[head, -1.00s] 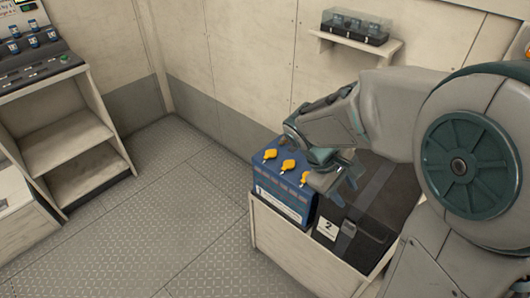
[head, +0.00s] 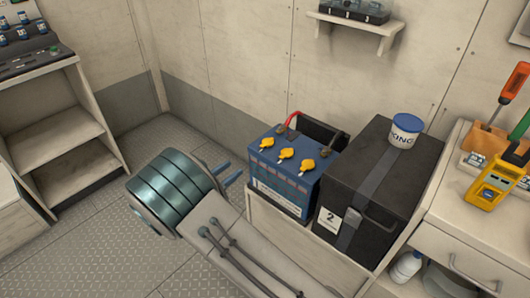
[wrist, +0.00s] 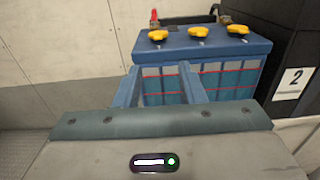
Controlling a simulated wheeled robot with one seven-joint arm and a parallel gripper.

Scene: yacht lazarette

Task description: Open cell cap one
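The blue battery (head: 285,190) stands in a pale bin with three yellow cell caps on top: a left cap (head: 266,143), a middle cap (head: 285,153) and a right cap (head: 307,165). All three look seated; I see no number on them. The wrist view shows the left cap (wrist: 158,36), middle cap (wrist: 198,32) and right cap (wrist: 238,30) along the battery's top. My gripper (head: 230,173) is left of the battery, apart from the caps. In the wrist view its two blue fingers (wrist: 160,66) are spread with nothing held, pointing at the battery's front, below the caps.
A black box marked 2 (head: 365,190) stands right of the battery with a KING tub (head: 405,130) on it. A red cable (head: 292,118) rises behind the caps. A yellow meter (head: 495,185) lies on the right counter. The floor at left (head: 100,240) is clear.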

